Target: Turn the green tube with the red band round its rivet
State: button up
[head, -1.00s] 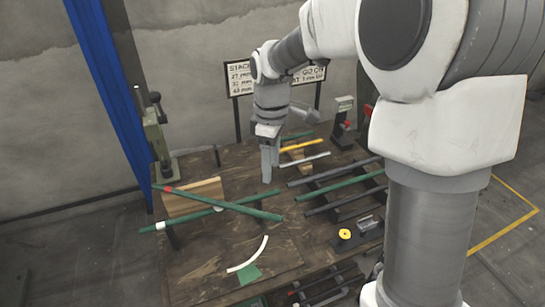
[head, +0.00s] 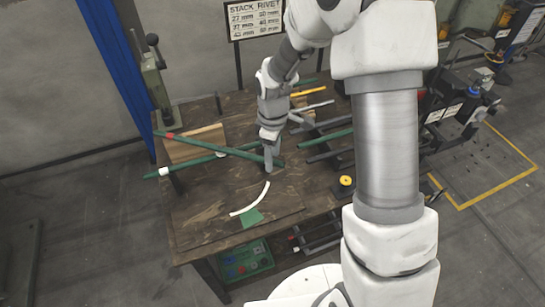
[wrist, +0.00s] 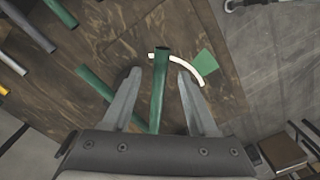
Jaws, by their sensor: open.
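The green tube with the red band (head: 215,148) lies on the workbench, its red band near the left end. My gripper (head: 269,167) is at the right end of the red-banded tube. In the wrist view my gripper (wrist: 158,88) is open, and a green tube end (wrist: 160,85), apparently the red-banded one's, shows between its fingers, not clamped. The red band is out of the wrist view. The other tube (wrist: 95,83) passes beside the left finger.
A white curved strip (head: 254,202) and a green patch (head: 251,217) lie on the bench (head: 205,225) in front. A wooden block (head: 195,145) sits behind the tubes. A green lever press (head: 150,75) stands at the back left. More tubes lie on racks at right.

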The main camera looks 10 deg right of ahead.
jog(key=shift+f, duration=0.5)
grip_shut()
